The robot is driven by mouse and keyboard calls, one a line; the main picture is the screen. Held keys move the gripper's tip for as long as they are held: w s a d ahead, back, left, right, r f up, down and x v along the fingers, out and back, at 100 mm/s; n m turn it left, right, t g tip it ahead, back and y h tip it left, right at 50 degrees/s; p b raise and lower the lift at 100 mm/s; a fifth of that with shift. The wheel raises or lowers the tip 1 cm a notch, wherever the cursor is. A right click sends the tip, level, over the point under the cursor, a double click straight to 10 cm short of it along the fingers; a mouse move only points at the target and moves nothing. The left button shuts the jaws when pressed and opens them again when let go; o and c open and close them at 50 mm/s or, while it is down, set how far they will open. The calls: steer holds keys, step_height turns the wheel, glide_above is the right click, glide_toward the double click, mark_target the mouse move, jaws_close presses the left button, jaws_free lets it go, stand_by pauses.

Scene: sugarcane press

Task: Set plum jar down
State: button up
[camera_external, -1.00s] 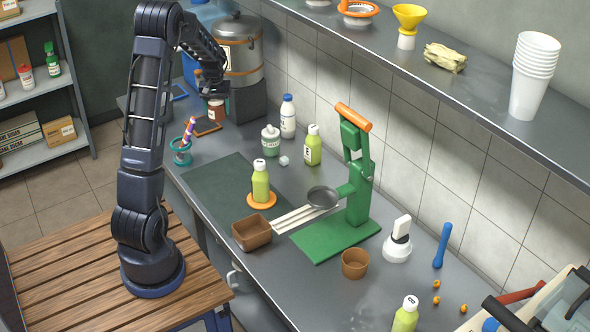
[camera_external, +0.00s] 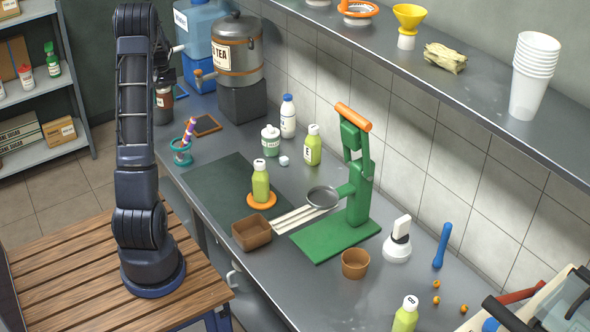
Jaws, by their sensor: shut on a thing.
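The plum jar (camera_external: 163,107) is dark reddish brown with a pale label. It is upright near the far left end of the grey counter, partly hidden behind my arm. My gripper (camera_external: 163,82) is above it, mostly hidden by my arm, and shut on the jar's upper part. Whether the jar's base touches the counter cannot be told.
A blue water container (camera_external: 199,30) and a steel tea urn (camera_external: 237,48) on a dark block stand right of the jar. A green mat (camera_external: 215,190) has clear space.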

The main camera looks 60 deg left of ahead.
steer(key=shift+s+a+f, duration=0.2)
steer(key=shift+f, duration=0.05)
step_height(320, 180, down, 20)
steer(key=shift+r, duration=0.2)
steer(key=shift+f, duration=0.1)
stand_by(0.3)
steer(key=o, duration=1.1)
step_height(320, 180, up, 12)
